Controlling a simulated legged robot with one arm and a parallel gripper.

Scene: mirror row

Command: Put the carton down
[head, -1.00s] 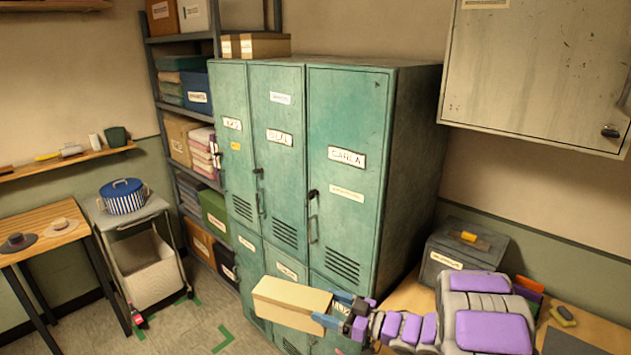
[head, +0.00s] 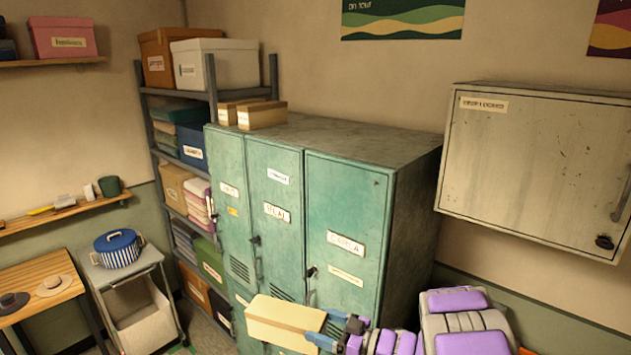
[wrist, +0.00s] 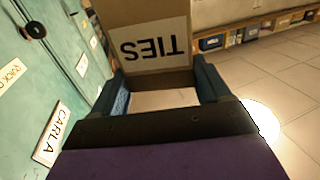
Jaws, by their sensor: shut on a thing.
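The carton (head: 283,322) is a light tan box held in front of the green lockers (head: 345,215). My gripper (head: 338,330) is shut on its right end in the head view. In the wrist view the carton (wrist: 150,45) shows a label reading TIES upside down, and the blue fingers of my gripper (wrist: 165,85) are on either side of it. The carton is in the air, beside the locker door labelled CARLA. What lies directly under it is hidden in the head view.
Two small cartons (head: 250,114) sit on the locker top (head: 340,138), which is otherwise bare. A shelf rack (head: 213,85) with boxes stands to the left. A trolley with a striped pot (head: 118,248) is further left. A wall cabinet (head: 535,170) hangs at right.

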